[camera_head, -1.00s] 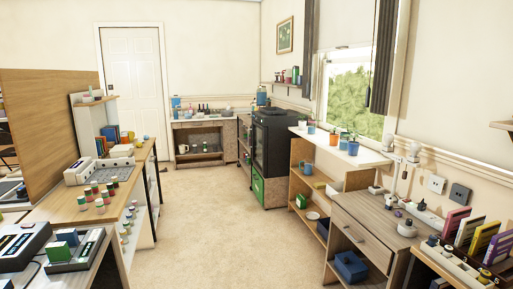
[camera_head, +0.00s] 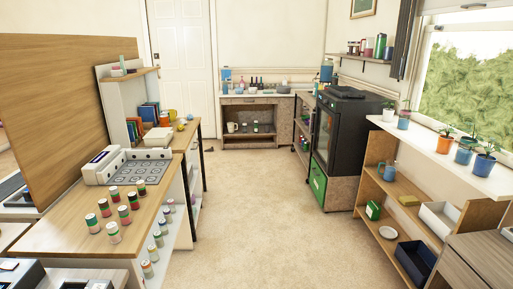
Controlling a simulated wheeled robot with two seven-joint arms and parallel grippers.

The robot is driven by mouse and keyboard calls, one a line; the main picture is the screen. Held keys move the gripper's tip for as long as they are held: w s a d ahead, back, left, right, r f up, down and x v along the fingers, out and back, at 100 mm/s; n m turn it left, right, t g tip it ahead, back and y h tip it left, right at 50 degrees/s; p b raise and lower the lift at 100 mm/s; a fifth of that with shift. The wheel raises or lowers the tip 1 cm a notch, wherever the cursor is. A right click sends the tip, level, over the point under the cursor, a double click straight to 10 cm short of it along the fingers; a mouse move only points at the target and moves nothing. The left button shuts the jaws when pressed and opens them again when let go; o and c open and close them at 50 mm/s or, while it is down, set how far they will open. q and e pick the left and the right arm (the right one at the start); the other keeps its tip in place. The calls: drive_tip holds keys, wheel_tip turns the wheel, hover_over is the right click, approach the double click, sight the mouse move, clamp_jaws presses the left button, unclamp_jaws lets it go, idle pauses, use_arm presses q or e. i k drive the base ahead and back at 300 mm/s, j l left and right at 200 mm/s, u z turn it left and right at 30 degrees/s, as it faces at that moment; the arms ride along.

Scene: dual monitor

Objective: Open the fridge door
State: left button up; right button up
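A black box-shaped appliance (camera_head: 352,136), which looks like the fridge, stands against the right side of the room at mid-distance. Its dark glass-fronted door (camera_head: 323,134) faces left into the room and appears closed. A handle cannot be made out at this distance. The appliance rests on a brown stone-patterned base, with a green box (camera_head: 318,183) low at its front. Neither of my grippers is in view.
Beige floor (camera_head: 250,215) lies clear between the wooden counter (camera_head: 75,222) with jars on the left and the low shelf unit (camera_head: 378,196) on the right. A sink cabinet (camera_head: 238,101) stands at the back, near a white door (camera_head: 182,50).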

sight(328, 167)
drive_tip(key=i, duration=3.55)
